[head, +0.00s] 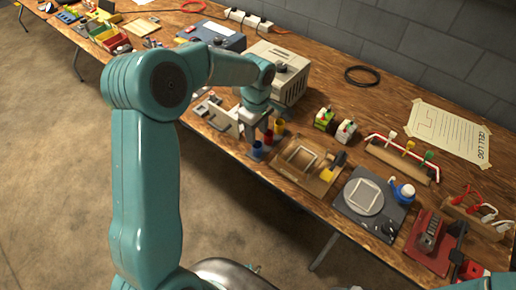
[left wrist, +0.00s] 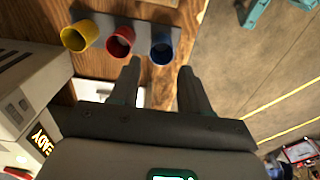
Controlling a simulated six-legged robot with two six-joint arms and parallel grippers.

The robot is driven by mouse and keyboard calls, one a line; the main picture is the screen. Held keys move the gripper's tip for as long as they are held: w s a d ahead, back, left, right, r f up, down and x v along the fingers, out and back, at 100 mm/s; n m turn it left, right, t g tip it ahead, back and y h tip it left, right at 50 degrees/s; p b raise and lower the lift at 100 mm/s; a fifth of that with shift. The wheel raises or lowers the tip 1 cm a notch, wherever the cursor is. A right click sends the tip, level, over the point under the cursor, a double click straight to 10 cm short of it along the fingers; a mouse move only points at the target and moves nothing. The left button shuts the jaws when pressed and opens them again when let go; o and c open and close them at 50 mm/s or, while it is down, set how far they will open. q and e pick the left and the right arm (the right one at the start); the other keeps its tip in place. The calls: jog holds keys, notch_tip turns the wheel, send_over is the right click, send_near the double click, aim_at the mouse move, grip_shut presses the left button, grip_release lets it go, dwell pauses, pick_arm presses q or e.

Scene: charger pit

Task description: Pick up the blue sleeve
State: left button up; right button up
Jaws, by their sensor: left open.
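The blue sleeve (head: 257,151) stands at the near end of a short row by the table's front edge. In the left wrist view the blue sleeve (left wrist: 161,48) lies just beyond the fingertips, roughly centred between them, its open end showing. My left gripper (left wrist: 161,68) is open and empty. In the head view my left gripper (head: 250,126) hangs over the row, close to the blue sleeve; its fingers are partly hard to make out. The red sleeve (left wrist: 121,41) and yellow sleeve (left wrist: 79,36) stand beside the blue one. My right gripper cannot be seen.
The sleeves stand on a grey strip (left wrist: 100,24). A beige box (head: 286,78) stands behind my left gripper. A brown board with a frame (head: 317,183) lies to the right. The table's front edge is close to the blue sleeve, with open floor (left wrist: 245,80) beyond it.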

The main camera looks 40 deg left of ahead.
aim_at(257, 151)
pick_arm(q)
notch_tip(257, 151, down, 7)
jog(key=shift+s+d+r, duration=0.1)
jog(key=shift+d+r, duration=0.05)
jog(key=c, duration=0.8)
